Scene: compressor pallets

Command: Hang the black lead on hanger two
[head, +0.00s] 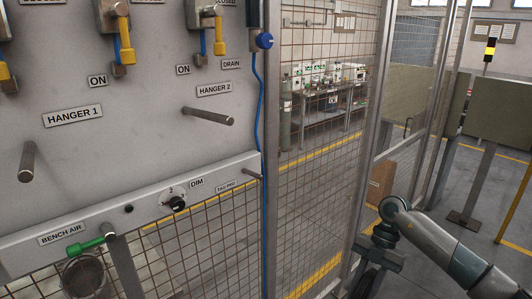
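The HANGER 2 label (214,90) is on the grey panel in the head view. A bare grey peg (207,116) sticks out just below it, with nothing hanging on it. I cannot make out the black lead for certain. My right gripper (368,283) is at the lower right, well to the right of the peg and lower in the picture. Its dark fingers run to the bottom edge, and I cannot tell whether they are open or hold something. My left gripper is not in view.
The HANGER 1 peg (28,161) is bare at the left. Yellow-handled valves (126,40) line the panel's top. A lower rail carries a DIM knob (174,204) and a green lever (86,246). A blue line (259,110) runs down the panel's right edge, beside mesh fencing (320,180).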

